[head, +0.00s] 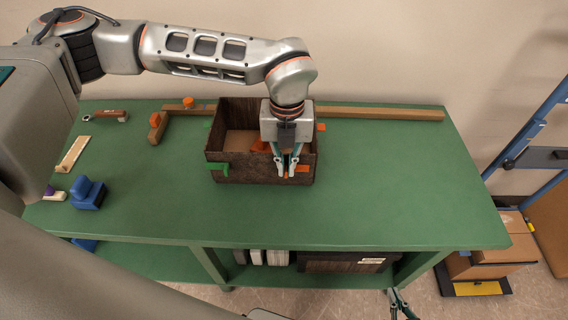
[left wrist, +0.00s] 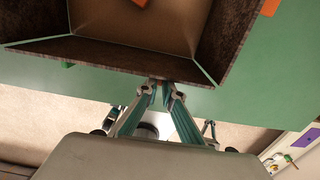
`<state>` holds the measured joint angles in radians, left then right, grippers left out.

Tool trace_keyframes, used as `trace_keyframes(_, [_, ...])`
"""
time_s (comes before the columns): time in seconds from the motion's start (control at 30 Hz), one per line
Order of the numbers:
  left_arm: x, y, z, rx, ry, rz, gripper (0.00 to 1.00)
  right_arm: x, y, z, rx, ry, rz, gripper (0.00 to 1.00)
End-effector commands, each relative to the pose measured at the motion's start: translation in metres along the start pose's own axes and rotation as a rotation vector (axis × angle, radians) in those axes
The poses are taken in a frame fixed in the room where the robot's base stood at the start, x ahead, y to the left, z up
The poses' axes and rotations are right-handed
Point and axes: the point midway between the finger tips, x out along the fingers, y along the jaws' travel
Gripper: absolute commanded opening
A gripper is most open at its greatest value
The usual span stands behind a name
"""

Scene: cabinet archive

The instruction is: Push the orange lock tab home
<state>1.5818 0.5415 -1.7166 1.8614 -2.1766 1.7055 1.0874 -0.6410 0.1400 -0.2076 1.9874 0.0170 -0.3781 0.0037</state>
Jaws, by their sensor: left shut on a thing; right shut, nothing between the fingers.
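A dark brown open-topped box (head: 240,172) stands on the green table. An orange lock tab (head: 302,169) is on the right part of its front face, partly hidden by my left fingers. My left gripper (head: 286,173) points down at that front face, its fingers shut close together with a bit of orange between them. In the left wrist view, the left fingertips (left wrist: 163,86) are at the box's near wall (left wrist: 120,57); the front tab is hidden there. My right gripper (head: 399,300) is low, in front of the table, shut and empty.
A green tab (head: 218,169) sits at the box's front left, and another orange tab (head: 321,127) at its right side. An orange piece (head: 259,146) lies inside. A long wooden bar (head: 385,114) runs behind. A blue object (head: 88,194) stands left; the table's right side is clear.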

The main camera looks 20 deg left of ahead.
Motion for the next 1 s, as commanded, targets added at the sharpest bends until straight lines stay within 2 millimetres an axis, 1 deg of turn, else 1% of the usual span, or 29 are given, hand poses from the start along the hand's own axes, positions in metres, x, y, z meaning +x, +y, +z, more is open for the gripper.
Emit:
trace_keyframes(0.9, [0.0,-0.021,0.0,0.001,-0.001,-0.001,0.0,0.001,0.0,0.003,0.0,-0.003,0.001,0.0])
trace_keyframes(0.93, [0.0,-0.021,0.0,0.0,-0.001,-0.001,0.14,0.001,0.0,0.003,0.0,-0.003,0.001,0.0])
trace_keyframes(0.97, [0.0,-0.021,0.0,0.0,-0.001,-0.001,0.21,0.001,0.0,0.003,0.0,-0.003,0.001,0.0])
trace_keyframes(1.0, [0.0,-0.021,0.0,0.0,-0.001,-0.001,0.24,0.001,0.0,0.003,0.0,-0.003,0.001,0.0])
